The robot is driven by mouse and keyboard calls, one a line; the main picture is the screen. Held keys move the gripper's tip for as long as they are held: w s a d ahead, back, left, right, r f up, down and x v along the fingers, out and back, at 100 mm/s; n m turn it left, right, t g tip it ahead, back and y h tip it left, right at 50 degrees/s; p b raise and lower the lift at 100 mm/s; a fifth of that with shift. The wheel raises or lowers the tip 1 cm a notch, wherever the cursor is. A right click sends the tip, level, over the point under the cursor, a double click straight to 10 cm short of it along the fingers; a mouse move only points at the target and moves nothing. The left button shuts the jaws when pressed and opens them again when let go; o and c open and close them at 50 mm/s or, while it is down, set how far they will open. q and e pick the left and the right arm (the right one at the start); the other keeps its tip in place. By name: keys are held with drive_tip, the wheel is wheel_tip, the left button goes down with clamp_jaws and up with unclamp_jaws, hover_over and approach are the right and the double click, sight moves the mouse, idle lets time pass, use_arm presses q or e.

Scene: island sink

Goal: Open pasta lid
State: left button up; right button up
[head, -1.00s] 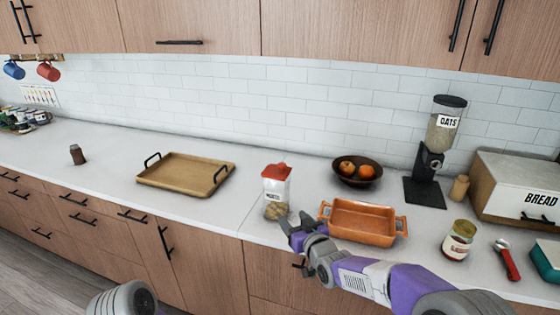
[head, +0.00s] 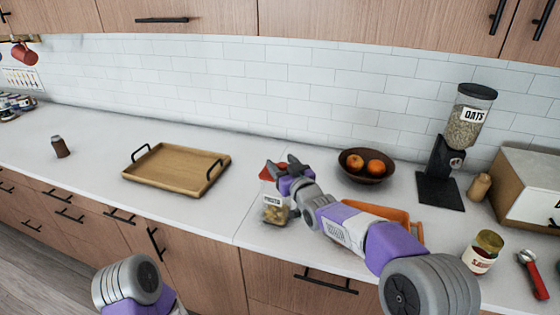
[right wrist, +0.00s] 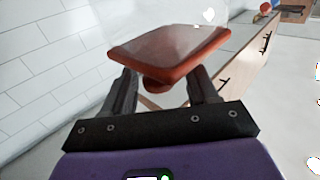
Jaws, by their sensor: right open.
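The pasta jar (head: 275,209) is a clear container with a white label and pasta inside, standing on the counter near its front edge. Its red lid (head: 265,173) is on top, partly hidden by my right gripper (head: 284,165). In the right wrist view the red lid (right wrist: 170,42) lies just beyond the fingertips, with its knob between the open fingers (right wrist: 163,85). The fingers stand apart and I see no clear contact with the knob. My left gripper is out of view; only part of my left arm shows at lower left.
An orange baking dish (head: 402,215) sits right of the jar, partly behind my right arm. A fruit bowl (head: 366,166) and oats dispenser (head: 455,150) stand behind. A wooden tray (head: 176,170) lies left, with clear counter between. A sauce jar (head: 481,254) is at right.

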drive_tip(key=shift+x, duration=0.9)
clamp_jaws()
